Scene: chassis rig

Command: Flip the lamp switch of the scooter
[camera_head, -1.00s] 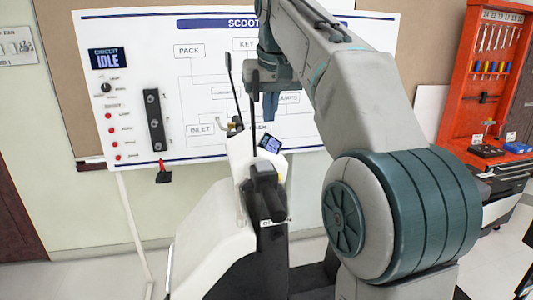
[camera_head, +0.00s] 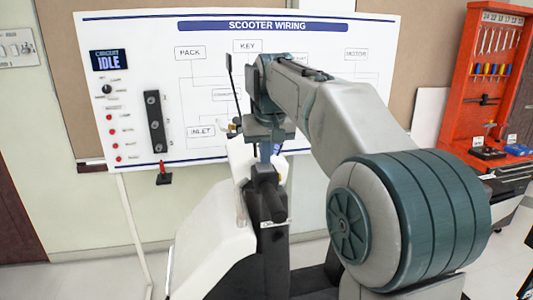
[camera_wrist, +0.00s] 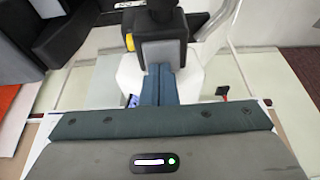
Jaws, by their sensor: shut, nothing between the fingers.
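The scooter (camera_head: 215,240) stands at the lower middle of the head view, with a white body and a dark handlebar part (camera_head: 268,205). My gripper (camera_head: 266,155) points down over the scooter's front, its fingers close together and empty. In the wrist view the blue-grey fingers (camera_wrist: 160,75) reach to a dark block (camera_wrist: 163,28) with a yellow piece (camera_wrist: 129,42) on its left side. I cannot tell whether they touch it. The lamp switch cannot be made out; my gripper and arm cover part of the scooter's front, including most of its small display.
A "SCOOTER WIRING" board (camera_head: 200,85) stands behind, with a "CIRCUIT IDLE" display (camera_head: 109,60), a knob, red lights and a black strip. A red-handled lever (camera_head: 164,175) is below. An orange tool rack (camera_head: 468,80) stands at the right.

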